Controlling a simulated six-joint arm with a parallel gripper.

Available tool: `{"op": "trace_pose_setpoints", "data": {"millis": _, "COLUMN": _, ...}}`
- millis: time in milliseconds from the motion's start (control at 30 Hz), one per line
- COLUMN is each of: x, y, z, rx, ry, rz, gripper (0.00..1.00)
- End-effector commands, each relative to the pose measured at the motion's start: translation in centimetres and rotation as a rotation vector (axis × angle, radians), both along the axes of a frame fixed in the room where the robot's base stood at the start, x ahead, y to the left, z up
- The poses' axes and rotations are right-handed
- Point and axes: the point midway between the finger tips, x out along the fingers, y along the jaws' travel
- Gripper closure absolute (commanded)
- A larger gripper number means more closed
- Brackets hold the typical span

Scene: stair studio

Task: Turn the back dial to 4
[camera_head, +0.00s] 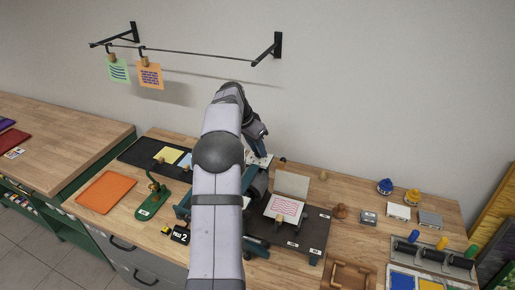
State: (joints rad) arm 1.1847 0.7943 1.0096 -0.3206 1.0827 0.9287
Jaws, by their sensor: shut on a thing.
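My gripper (262,153) points down at the back of the bench, just beyond the teal-framed machine (250,178). It is shut on what appears to be the back dial, which its fingers hide. A pale plate with small coloured marks (256,161) shows beside the fingertips; the marks are too small to read. My arm covers the middle of the machine, so the dial's setting cannot be told.
A small black sign with a white 2 (180,235) stands at the front. A printed sheet (285,208) lies right of my arm. Stamps, ink bottles (412,196) and rollers (442,243) fill the right side.

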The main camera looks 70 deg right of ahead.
Motion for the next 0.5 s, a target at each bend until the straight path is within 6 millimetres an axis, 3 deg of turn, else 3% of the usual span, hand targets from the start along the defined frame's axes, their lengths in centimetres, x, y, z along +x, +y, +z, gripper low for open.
{"op": "trace_pose_setpoints", "data": {"millis": 500, "x": -0.34, "y": 0.06, "z": -0.05, "rx": 0.000, "ry": -0.001, "rz": 0.269, "gripper": 0.99}}
